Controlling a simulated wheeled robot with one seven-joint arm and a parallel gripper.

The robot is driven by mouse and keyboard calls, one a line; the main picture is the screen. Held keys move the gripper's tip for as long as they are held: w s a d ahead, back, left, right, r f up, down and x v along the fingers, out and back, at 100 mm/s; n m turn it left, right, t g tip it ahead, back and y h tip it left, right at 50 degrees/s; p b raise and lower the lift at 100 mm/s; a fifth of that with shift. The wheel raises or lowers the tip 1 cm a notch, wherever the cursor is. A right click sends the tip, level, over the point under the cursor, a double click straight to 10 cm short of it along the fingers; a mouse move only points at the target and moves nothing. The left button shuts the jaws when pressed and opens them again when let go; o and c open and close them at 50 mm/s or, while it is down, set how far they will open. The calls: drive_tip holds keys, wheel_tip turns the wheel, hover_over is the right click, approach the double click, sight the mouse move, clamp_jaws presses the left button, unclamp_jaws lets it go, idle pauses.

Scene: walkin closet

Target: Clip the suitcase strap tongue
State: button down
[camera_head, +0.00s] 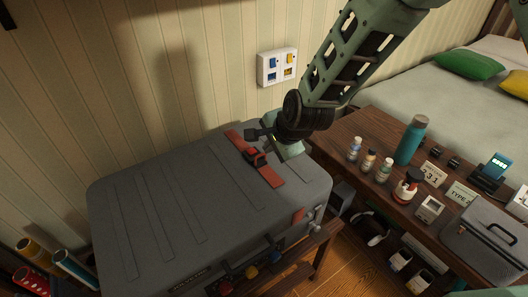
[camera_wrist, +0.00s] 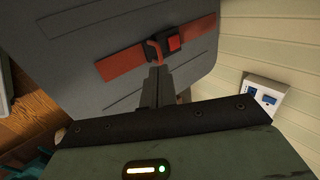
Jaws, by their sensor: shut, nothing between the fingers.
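The grey suitcase (camera_head: 170,205) lies flat, and its lid fills much of the wrist view (camera_wrist: 85,35). An orange-red strap (camera_head: 271,177) crosses its right part; it also shows in the wrist view (camera_wrist: 122,63). A dark buckle (camera_head: 256,158) sits mid-strap, with a bright red part (camera_wrist: 174,43) on it. A curved red piece, perhaps the tongue (camera_wrist: 153,51), stands beside the buckle at my fingertips. My gripper (camera_wrist: 156,70) is shut and empty, its fingertips close to that piece; I cannot tell whether they touch. Whether the tongue is seated in the buckle is unclear.
A panelled wall with a switch plate (camera_head: 277,67) stands behind the suitcase. A wooden table (camera_head: 350,125) at right holds a teal bottle (camera_head: 410,140), small bottles, cards and a grey case (camera_head: 490,245). Rolled items stand at lower left.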

sight(261, 155)
drive_tip(key=x, duration=0.4)
drive_tip(key=shift+w+f, duration=0.1)
drive_tip(key=shift+f, duration=0.2)
drive_tip(key=shift+a, duration=0.1)
drive_tip(key=shift+w+a+f, duration=0.25)
drive_tip(key=shift+w+a, duration=0.05)
drive_tip(key=shift+w, duration=0.2)
